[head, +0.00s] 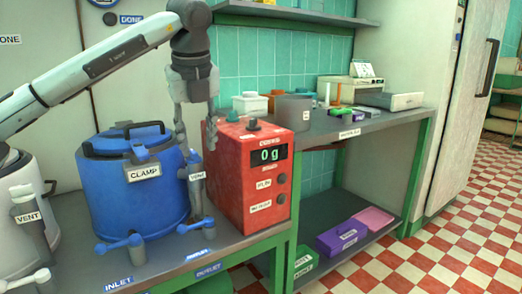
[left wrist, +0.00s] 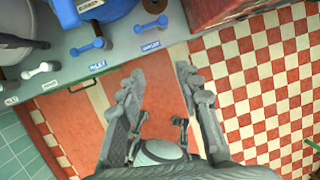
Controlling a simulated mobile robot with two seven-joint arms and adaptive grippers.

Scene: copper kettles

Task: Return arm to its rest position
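My left gripper (head: 196,142) hangs from the left arm, which reaches in from the left in the head view. It points down beside the blue kettle (head: 135,200) and in front of the wall, left of the red scale box (head: 248,172). Its two fingers stand apart with nothing between them. The left wrist view also shows the open fingers (left wrist: 158,72), with the bench edge and floor beyond them. My right gripper is in neither view.
A vent post (head: 196,190) and blue valve handles (head: 120,243) stand along the bench front. A grey pot (head: 293,112) and small containers sit on the counter behind the scale. A shelf (head: 285,14) hangs above. The checkered floor (head: 440,240) at right is clear.

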